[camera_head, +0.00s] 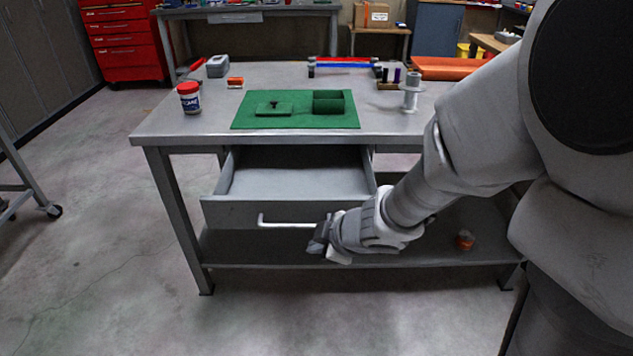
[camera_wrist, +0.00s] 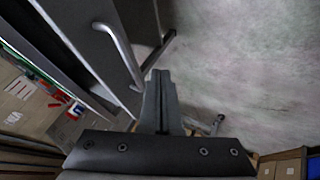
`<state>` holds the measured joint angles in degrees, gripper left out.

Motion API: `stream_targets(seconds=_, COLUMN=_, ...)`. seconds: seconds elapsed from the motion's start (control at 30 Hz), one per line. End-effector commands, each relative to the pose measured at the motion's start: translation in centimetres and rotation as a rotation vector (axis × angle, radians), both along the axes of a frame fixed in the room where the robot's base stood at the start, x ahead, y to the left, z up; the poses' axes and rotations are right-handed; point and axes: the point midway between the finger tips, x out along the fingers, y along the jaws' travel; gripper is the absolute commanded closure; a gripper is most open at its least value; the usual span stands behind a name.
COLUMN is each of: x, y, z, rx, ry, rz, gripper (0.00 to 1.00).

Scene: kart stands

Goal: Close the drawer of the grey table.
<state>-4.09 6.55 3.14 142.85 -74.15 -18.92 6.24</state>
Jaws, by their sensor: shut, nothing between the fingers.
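The grey table (camera_head: 180,128) stands ahead in the head view. Its drawer (camera_head: 235,213) is pulled out toward me and looks empty inside. The drawer front has a pale bar handle (camera_head: 275,222), which also shows in the wrist view (camera_wrist: 118,50). My gripper (camera_head: 322,243) is low in front of the drawer, by the right end of the handle. In the wrist view its fingers (camera_wrist: 158,85) are together and empty, close to the drawer front. I cannot tell whether they touch it. My gripper and forearm hide the right part of the drawer front.
On the tabletop are a green mat (camera_head: 290,122) with green blocks, a red-lidded jar (camera_head: 189,98) and a metal spool-like part (camera_head: 411,92). A lower shelf (camera_head: 260,248) runs beneath the drawer, with a small orange item (camera_head: 465,240).

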Motion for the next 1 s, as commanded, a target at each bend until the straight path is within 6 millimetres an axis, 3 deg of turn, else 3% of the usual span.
stream_targets(seconds=0.03, x=0.4, y=0.4, z=-1.3, rx=0.0, ry=0.0, rz=0.002, gripper=1.0)
stream_targets(seconds=0.27, x=2.3, y=1.7, z=-3.9, rx=0.001, ry=0.0, rz=0.0, gripper=1.0)
stream_targets(seconds=0.33, x=3.5, y=1.6, z=-2.9, rx=0.0, ry=0.0, rz=-0.001, gripper=1.0)
stream_targets(seconds=0.53, x=5.6, y=1.5, z=-2.5, rx=0.0, ry=0.0, rz=-0.001, gripper=1.0)
stream_targets(seconds=1.0, x=6.2, y=1.4, z=-2.5, rx=0.001, ry=0.0, rz=-0.002, gripper=1.0)
